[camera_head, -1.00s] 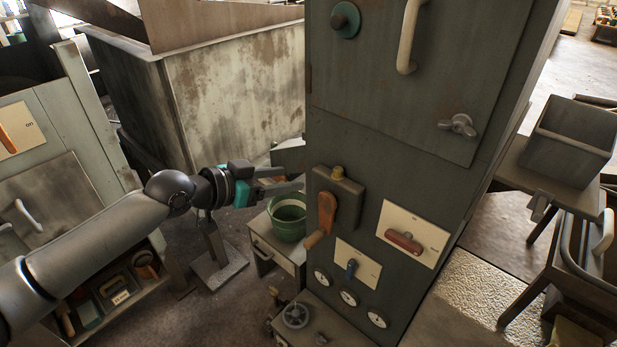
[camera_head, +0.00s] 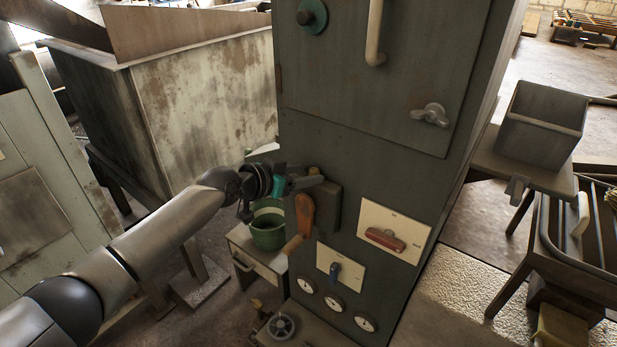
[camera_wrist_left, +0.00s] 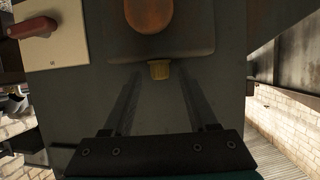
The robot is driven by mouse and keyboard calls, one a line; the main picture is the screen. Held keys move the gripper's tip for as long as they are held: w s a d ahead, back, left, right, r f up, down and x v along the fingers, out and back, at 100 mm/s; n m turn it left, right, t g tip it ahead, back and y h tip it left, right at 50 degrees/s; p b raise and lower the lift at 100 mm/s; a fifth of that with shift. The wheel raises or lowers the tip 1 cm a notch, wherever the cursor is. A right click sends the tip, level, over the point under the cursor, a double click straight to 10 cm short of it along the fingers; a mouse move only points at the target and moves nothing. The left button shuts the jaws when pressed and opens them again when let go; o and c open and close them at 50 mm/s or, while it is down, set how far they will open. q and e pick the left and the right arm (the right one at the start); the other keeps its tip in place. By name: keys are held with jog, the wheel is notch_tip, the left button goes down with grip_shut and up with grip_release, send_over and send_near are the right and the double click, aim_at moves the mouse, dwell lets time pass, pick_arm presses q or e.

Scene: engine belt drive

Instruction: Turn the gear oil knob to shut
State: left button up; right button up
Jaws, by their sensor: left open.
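A grey box (camera_head: 332,203) on the green cabinet's front carries a yellow knob (camera_head: 314,171) on top and an orange lever (camera_head: 305,213). Below are a red handle (camera_head: 384,238) and a blue handle (camera_head: 334,271), each on a pale plate. The labels are too small to read, so I cannot tell which is the gear oil knob. My left gripper (camera_head: 308,180) is open and empty, close to the box's top. In the left wrist view, the yellow knob (camera_wrist_left: 160,70) appears between the two spread fingers; contact is unclear. My right gripper is out of view.
The tall cabinet (camera_head: 370,110) has a wing handle (camera_head: 431,115) and several dials low down. A grey bin (camera_head: 540,125) stands at right.

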pick_arm(q)
jog(key=shift+w+d+f, duration=0.25)
jog(key=shift+w+d, duration=0.25)
jog(key=shift+c, duration=0.3)
grip_shut()
